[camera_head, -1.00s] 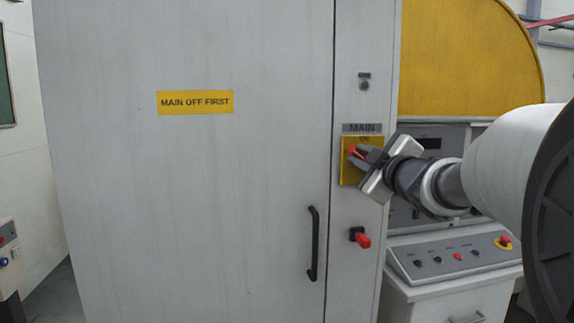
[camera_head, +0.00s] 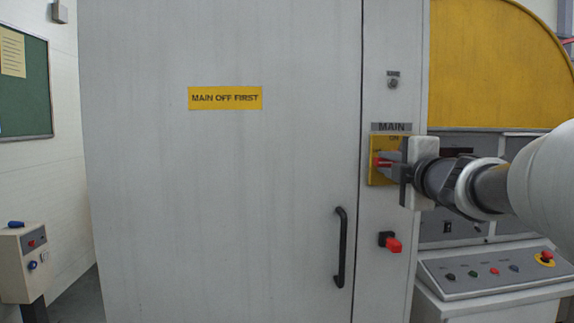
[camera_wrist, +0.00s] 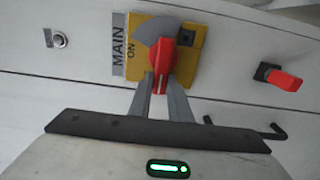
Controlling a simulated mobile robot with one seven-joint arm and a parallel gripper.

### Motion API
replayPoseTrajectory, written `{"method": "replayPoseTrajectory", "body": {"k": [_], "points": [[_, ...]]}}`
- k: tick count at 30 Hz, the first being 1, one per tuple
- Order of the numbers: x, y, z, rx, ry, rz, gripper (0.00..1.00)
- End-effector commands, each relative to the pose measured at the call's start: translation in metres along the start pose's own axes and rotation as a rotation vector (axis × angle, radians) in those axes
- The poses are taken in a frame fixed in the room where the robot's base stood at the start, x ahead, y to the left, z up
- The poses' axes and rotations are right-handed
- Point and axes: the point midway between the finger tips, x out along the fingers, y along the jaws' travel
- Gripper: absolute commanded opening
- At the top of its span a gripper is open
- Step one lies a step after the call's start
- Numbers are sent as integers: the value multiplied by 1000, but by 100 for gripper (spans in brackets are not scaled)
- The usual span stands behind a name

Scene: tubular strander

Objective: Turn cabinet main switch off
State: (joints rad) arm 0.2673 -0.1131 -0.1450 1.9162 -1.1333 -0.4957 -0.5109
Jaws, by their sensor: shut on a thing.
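The main switch is a red rotary handle (camera_head: 381,162) on a yellow plate (camera_head: 375,177) under the MAIN label (camera_head: 391,127) on the cabinet's right strip. In the wrist view the red handle (camera_wrist: 167,62) lies lengthwise between my two fingers, and ON is printed on the plate (camera_wrist: 144,27) to its left. My gripper (camera_head: 391,166) is shut on the handle; its fingers (camera_wrist: 161,95) also show in the wrist view. The handle lies roughly level, parallel to the MAIN text and not pointing at ON. Its far side is partly hidden by my gripper.
A second red switch (camera_head: 391,242) sits below the main switch, and a black door handle (camera_head: 341,246) to its lower left. A keylock (camera_head: 392,82) is above. A control desk (camera_head: 490,272) with several buttons stands at the right. A yellow sign (camera_head: 225,98) marks the door.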

Motion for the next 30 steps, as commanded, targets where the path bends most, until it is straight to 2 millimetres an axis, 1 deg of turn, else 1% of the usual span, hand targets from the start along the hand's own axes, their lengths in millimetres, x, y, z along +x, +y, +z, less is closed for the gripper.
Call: {"method": "replayPoseTrajectory", "body": {"k": [14, 15, 17, 18, 30], "points": [[0, 2, 0, -15, 0, 2, 0], [0, 1, 0, -14, 0, 2, 24], [0, 1, 0, -14, 0, 2, 34], [0, 1, 0, -13, 0, 2, 36], [1, 0, -1, -12, 0, 1, 36]]}}
